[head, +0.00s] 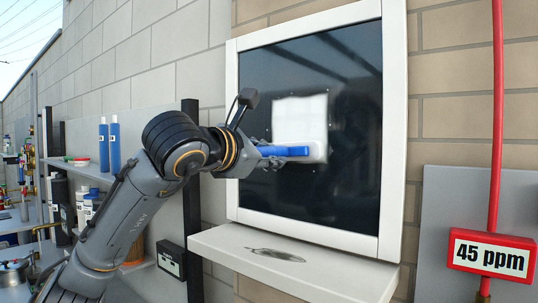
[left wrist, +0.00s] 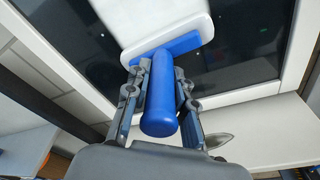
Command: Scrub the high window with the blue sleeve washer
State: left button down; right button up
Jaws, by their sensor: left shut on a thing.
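The high window (head: 345,190) has dark glass in a white frame on the brick wall, with a few pale specks around a whitish square patch (head: 298,115). The blue sleeve washer (head: 285,151) has a blue handle and a white rounded head, which lies at or close to the glass at the patch's lower edge; contact is not clear. In the left wrist view the blue handle (left wrist: 160,98) points toward the camera, with the white head (left wrist: 155,22) beyond. My left gripper (head: 262,153) is shut around the handle, one finger on each side. My right gripper is out of view.
A white sill (head: 310,268) juts out below the window, with an oval metallic mark or dish (head: 277,255) on it. Right are a red pipe (head: 497,110) and a red "45 ppm" sign (head: 491,255). Blue cylinders (head: 115,143) stand on a shelf at left.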

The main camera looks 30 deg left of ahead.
pick_arm(q)
notch_tip(320, 180, down, 3)
jog(key=shift+r+b, duration=0.1)
jog(key=shift+b, duration=1.15)
jog(key=shift+r+p, duration=1.2)
jog(key=shift+r, duration=0.25)
jog(key=shift+r+p, duration=1.25)
jog(key=shift+r, duration=0.25)
jog(key=shift+r+p, duration=1.2)
jog(key=shift+r, duration=0.2)
